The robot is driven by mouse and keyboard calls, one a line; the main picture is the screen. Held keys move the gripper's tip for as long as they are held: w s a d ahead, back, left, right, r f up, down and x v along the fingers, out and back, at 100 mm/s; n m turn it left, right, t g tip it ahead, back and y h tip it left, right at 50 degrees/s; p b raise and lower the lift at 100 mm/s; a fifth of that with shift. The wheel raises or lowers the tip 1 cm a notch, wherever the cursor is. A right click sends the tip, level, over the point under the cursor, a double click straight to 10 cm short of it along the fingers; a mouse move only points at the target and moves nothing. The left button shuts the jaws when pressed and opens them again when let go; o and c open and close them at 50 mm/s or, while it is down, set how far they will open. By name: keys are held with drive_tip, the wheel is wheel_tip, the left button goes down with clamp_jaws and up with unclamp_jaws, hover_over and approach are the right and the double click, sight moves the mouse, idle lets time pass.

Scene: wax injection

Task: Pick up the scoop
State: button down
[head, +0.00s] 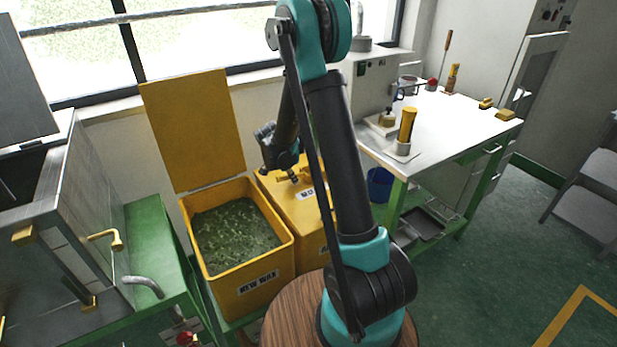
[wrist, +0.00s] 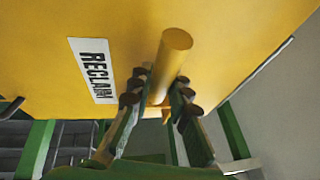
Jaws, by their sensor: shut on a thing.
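My gripper (wrist: 160,96) is shut on a yellow cylindrical handle (wrist: 174,50), which I take to be the scoop's. The handle stands out between the two dark-padded fingers, its round end toward the yellow RECLAIM bin (wrist: 235,45). No scoop bowl can be made out. In the head view my gripper (head: 291,176) is over the closed lid of the RECLAIM bin (head: 284,205), just right of the open NEW WAX bin (head: 240,275). Whether the handle touches the bin is unclear.
The NEW WAX bin holds green wax granules (head: 237,237), its yellow lid (head: 195,125) raised behind. A white-topped workbench (head: 450,125) with tools stands right. A metal machine (head: 75,215) stands left. A blue bucket (head: 380,184) sits by the bench. Green floor (head: 480,270) is open at right.

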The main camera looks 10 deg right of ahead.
idle(0.3)
wheel_tip(320, 180, up, 20)
idle(0.5)
idle(0.4)
